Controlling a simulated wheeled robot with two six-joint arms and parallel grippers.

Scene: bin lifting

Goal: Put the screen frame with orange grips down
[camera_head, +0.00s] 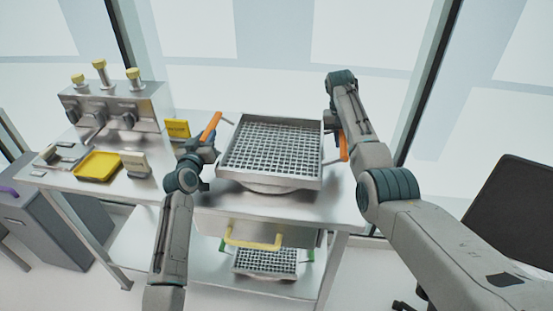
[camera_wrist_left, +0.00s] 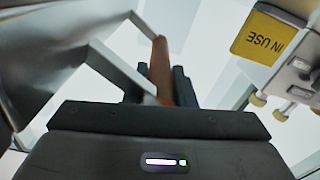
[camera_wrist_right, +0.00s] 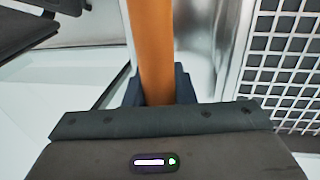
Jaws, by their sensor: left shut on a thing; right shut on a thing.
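The screen frame (camera_head: 318,181) is a square metal tray with a mesh bottom and an orange grip on each side. In the head view it sits level at the table's middle, over a round metal base; I cannot tell whether it touches it. My left gripper (camera_head: 207,143) is shut on the left orange grip (camera_head: 212,126), which also shows in the left wrist view (camera_wrist_left: 160,70). My right gripper (camera_wrist_right: 157,95) is shut on the right orange grip (camera_wrist_right: 153,45); in the head view that grip (camera_head: 343,146) is partly hidden by my right arm.
The metal table (camera_head: 340,212) carries a dispenser (camera_head: 115,108) with yellow knobs, a yellow tray (camera_head: 97,166) and a yellow IN USE sign (camera_head: 177,129) at left. Below are a drawer with a yellow handle (camera_head: 252,243) and another mesh screen (camera_head: 265,262). A dark chair (camera_head: 515,205) stands right.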

